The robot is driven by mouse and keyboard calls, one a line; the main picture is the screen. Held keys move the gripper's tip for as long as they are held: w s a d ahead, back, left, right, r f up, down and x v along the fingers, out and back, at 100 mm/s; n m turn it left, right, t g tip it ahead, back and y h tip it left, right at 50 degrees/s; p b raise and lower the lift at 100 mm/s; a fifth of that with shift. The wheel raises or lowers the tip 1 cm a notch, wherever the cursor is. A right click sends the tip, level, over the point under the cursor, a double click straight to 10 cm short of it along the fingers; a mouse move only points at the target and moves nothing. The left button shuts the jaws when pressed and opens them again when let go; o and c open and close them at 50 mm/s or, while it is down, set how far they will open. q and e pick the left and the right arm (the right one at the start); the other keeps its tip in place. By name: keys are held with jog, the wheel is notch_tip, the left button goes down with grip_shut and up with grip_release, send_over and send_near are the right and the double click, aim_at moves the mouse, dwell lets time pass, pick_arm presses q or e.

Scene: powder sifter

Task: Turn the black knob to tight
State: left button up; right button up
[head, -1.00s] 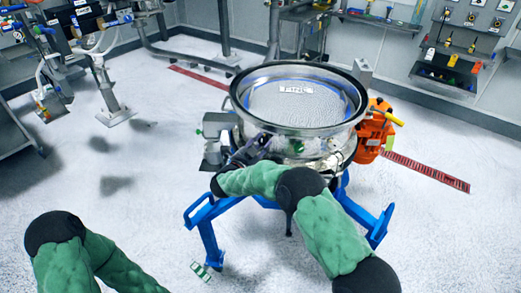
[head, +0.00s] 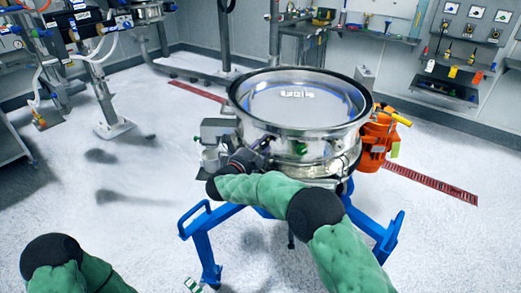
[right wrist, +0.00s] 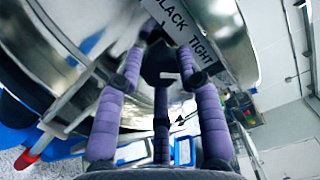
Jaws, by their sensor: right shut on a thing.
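The steel powder sifter (head: 315,130) stands in the middle of the head view on blue legs. My right gripper (head: 258,150) is at its front left side, with the arm reaching in from the lower right. In the right wrist view, my purple-padded fingers (right wrist: 163,70) are shut on the black knob (right wrist: 160,62), one on each side of it.
An orange unit (head: 375,140) with a yellow handle is at the sifter's right side. The blue frame (head: 203,250) spreads below my right arm. Benches and wall shelves (head: 450,85) line the back.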

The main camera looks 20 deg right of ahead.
dwell(0.5)
jog(key=o, duration=1.1)
jog(key=shift+o, duration=0.2)
jog(key=shift+s, duration=0.1)
jog(key=v, duration=1.2)
